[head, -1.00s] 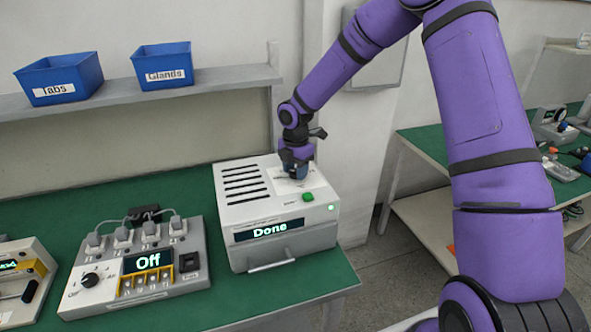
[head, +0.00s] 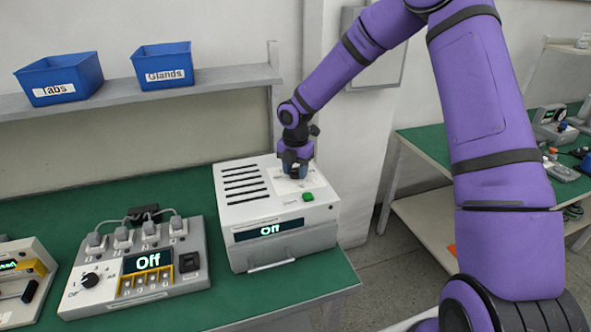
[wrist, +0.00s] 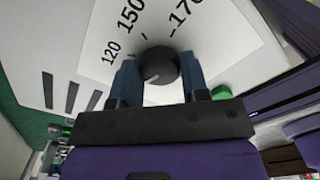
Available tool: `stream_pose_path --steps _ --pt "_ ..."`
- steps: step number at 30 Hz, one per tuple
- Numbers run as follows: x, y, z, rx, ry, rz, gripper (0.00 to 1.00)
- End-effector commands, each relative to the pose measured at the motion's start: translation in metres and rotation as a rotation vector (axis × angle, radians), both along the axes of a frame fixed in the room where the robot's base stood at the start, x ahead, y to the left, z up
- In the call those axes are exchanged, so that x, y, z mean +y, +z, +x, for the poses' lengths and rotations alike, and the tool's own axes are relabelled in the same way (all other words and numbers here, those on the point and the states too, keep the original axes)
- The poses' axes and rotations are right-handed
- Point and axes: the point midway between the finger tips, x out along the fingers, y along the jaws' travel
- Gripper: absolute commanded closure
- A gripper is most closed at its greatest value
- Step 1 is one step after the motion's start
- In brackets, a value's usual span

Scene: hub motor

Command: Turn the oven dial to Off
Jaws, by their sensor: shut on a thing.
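The oven (head: 240,215) is a white box with dark vent slots on top and a front display (head: 269,229) that reads "Off". Its dial (wrist: 159,66) is a dark round knob on a white scale (wrist: 185,28) marked 120, 150 and 170 in the wrist view. My gripper (head: 294,172) reaches down onto the oven top and mostly hides the dial in the head view. In the wrist view my gripper (wrist: 160,80) has its two blue fingers on either side of the dial, shut on it.
A green button (head: 308,197) sits near the dial on the oven. A grey power unit (head: 140,270), also reading "Off", stands to the left on the green bench. Blue bins labelled Tabs (head: 60,78) and Glands (head: 162,65) stand on the shelf above.

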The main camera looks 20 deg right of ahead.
Motion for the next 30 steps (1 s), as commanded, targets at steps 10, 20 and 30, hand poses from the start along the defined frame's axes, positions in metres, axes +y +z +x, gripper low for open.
stream_pose_path --steps 10,20,30 --pt "0.000 0.000 0.000 0.000 -0.001 0.000 0.33" --pt "-0.001 0.020 0.001 -0.003 -0.003 0.000 0.33" --pt "-0.001 0.082 0.001 -0.004 -0.001 -0.001 0.33"
